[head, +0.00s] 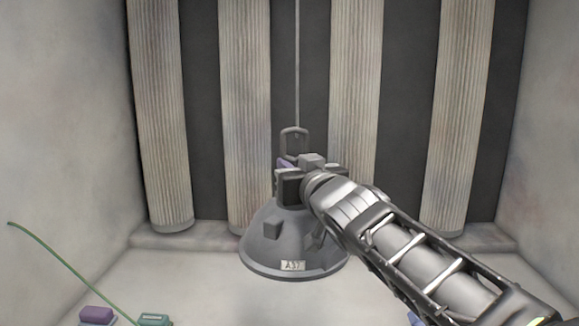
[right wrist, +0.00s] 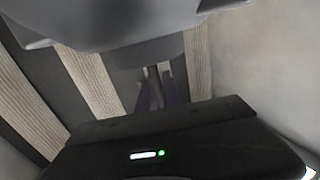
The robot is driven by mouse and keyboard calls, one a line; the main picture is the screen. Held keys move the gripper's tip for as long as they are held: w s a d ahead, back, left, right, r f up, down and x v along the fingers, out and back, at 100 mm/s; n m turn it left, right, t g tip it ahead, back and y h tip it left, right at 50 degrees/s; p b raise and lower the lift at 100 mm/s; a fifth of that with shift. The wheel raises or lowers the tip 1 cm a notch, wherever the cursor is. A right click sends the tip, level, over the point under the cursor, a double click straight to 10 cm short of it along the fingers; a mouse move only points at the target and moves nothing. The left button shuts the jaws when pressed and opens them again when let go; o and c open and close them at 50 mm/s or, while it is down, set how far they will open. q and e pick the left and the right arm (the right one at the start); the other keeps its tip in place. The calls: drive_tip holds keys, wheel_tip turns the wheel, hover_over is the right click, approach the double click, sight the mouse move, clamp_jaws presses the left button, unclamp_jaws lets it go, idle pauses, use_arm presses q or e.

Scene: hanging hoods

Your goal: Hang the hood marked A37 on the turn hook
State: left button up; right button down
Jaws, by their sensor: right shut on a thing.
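The grey cone-shaped hood (head: 285,245) has a plate marked A37 on its front rim and is upright in the middle of the head view. My right gripper (head: 290,172) is shut at the hood's top, and its arm comes in from the lower right. In the right wrist view, a grey body that looks like the hood (right wrist: 130,22) fills the top, with the purple fingers (right wrist: 156,92) below it. A grey loop (head: 294,131), seemingly the turn hook, shows just above the gripper at the foot of a thin line. The gripper hides whether loop and hood touch. My left gripper is not in view.
Pale fluted columns (head: 245,110) stand before a dark back wall. Plain walls close both sides. A green cable (head: 70,262) curves at lower left, near a purple block (head: 97,315) and a teal block (head: 154,319). The pale floor around the hood looks clear.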

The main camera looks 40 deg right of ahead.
drive_tip(key=shift+w+r, duration=0.1)
drive_tip(key=shift+r, duration=0.05)
drive_tip(key=shift+w+d+p, duration=0.55)
drive_tip(key=shift+w+d, duration=0.75)
drive_tip(key=shift+w, duration=0.3)
drive_tip(key=shift+w+d+f, duration=0.1)
drive_tip(key=shift+w+d, duration=0.4)
drive_tip(key=shift+w, duration=0.2)
drive_tip(key=shift+w+d+f, duration=0.1)
drive_tip(key=shift+w+d, duration=0.4)
drive_tip(key=shift+w, duration=0.2)
drive_tip(key=shift+w+d, duration=0.4)
drive_tip(key=shift+w+d+p, duration=0.3)
drive_tip(key=shift+w+d, duration=0.3)
drive_tip(key=shift+w, duration=0.3)
drive_tip(key=shift+w+d+p, duration=0.35)
drive_tip(key=shift+w+d, duration=0.55)
drive_tip(key=shift+w, duration=0.2)
drive_tip(key=shift+f+b, duration=1.3)
